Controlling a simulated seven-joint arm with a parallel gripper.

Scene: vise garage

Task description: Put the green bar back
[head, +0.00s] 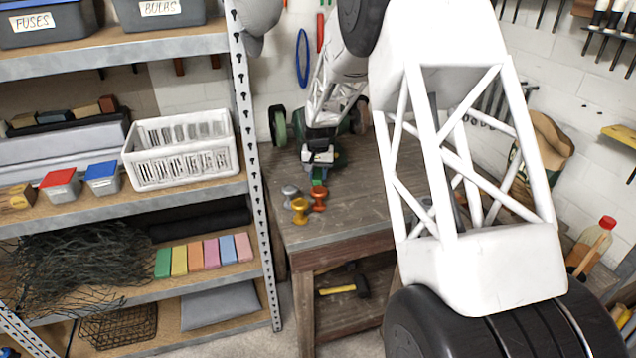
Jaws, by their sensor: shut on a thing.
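My gripper (318,171) is over the workbench, small and pointing down in the head view. It is shut on a small bright green piece, which looks like the green bar (319,182); only a little of it shows below the fingers. Dark green parts, perhaps a vise, are close around and behind the gripper. I cannot tell whether the held piece touches them or the bench.
A silver (289,193), a gold (299,211) and a copper knob-shaped piece (318,199) stand just in front of the gripper on the workbench (345,218). The shelf rack at left holds a white basket (180,150) and a row of coloured blocks (204,255), including a green one.

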